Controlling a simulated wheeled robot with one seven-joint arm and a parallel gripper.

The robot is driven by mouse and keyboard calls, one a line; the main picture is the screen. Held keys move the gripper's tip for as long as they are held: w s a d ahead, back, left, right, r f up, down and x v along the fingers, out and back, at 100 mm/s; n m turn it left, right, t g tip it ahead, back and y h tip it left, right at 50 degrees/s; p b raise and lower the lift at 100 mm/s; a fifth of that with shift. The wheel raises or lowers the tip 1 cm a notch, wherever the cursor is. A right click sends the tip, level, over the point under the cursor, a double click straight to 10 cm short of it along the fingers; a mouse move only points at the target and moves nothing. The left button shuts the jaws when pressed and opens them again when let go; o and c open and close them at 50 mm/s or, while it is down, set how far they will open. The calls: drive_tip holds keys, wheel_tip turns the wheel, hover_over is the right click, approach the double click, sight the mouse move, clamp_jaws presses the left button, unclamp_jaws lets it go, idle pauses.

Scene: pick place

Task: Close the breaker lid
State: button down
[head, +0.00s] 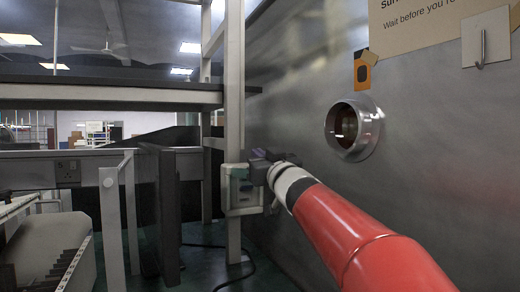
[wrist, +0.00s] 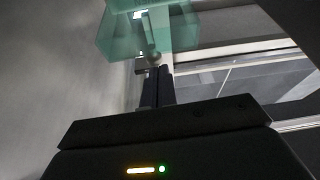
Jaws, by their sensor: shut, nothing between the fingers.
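The breaker box (head: 243,197) is a small pale grey-green unit mounted by the upright post, left of the metal wall. Its translucent teal lid (wrist: 118,38) shows at the top of the wrist view, and the lid's exact angle is hard to judge. My gripper (wrist: 157,72) is shut and empty, its fingertips pointing toward the lid area. In the head view my gripper (head: 257,160) is beside the upper part of the box and hides some of it. I cannot tell whether the fingers touch the lid.
A metal wall (head: 425,150) runs along the right, with a round port (head: 349,131) and a hook (head: 482,50) on it. A post (head: 234,95) and shelf (head: 110,93) stand behind. A dark panel (head: 160,215) is at left. A cable (head: 240,272) lies on the floor.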

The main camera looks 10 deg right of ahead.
drive_tip(key=shift+f, duration=0.3)
drive_tip(key=b, duration=0.2)
drive_tip(key=shift+s+f+t+b, duration=0.15)
drive_tip(key=shift+f+t+b, duration=0.15)
drive_tip(key=shift+t, duration=0.1)
